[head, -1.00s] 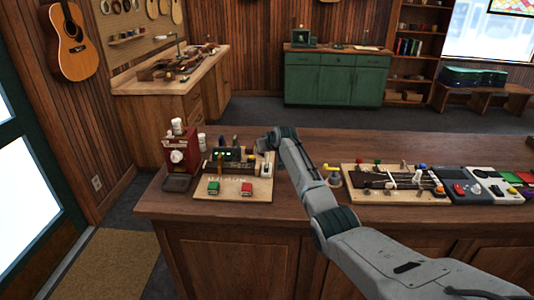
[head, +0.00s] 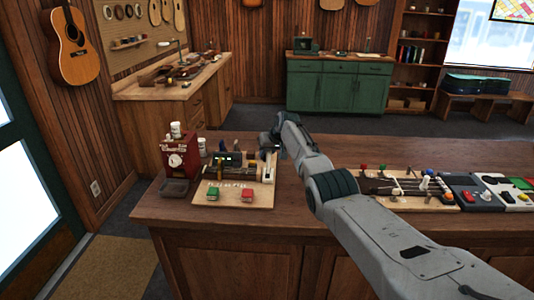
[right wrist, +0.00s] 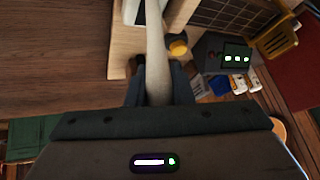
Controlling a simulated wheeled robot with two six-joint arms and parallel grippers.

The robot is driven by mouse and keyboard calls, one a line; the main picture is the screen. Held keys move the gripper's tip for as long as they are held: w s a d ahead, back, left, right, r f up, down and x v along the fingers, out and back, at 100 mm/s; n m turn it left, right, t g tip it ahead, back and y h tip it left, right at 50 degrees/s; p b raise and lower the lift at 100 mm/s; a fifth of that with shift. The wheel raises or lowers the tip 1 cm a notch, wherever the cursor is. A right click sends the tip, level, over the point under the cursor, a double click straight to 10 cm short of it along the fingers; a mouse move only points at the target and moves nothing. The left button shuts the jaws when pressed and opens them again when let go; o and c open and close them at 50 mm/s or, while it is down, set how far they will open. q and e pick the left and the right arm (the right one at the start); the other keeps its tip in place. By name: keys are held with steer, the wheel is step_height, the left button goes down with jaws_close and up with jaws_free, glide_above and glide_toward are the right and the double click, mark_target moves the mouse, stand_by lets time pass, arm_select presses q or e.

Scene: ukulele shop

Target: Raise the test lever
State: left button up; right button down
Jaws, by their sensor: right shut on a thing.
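A pale test lever (right wrist: 156,45) stands between the fingers of my right gripper (right wrist: 155,85) in the right wrist view. The gripper is shut on it. In the head view the right gripper (head: 269,147) is at the back right corner of a light wooden test board (head: 225,203). The white lever part (head: 269,168) shows just below it, with its top hidden by the gripper. A dark box with green lights (right wrist: 236,58) is near the lever in the right wrist view. My left gripper is out of view.
A red device (head: 178,158) stands left of the board. A second board (head: 400,190) with small knobs lies to the right, partly behind my right arm. The counter's front strip is clear.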

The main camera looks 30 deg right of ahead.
steer(key=shift+f, duration=0.1)
steer(key=c, duration=1.3)
jaws_free()
steer(key=shift+w, duration=0.1)
steer(key=shift+v, duration=0.95)
steer(key=b+v, duration=0.2)
steer(key=v, duration=0.7)
steer(key=shift+f, duration=0.1)
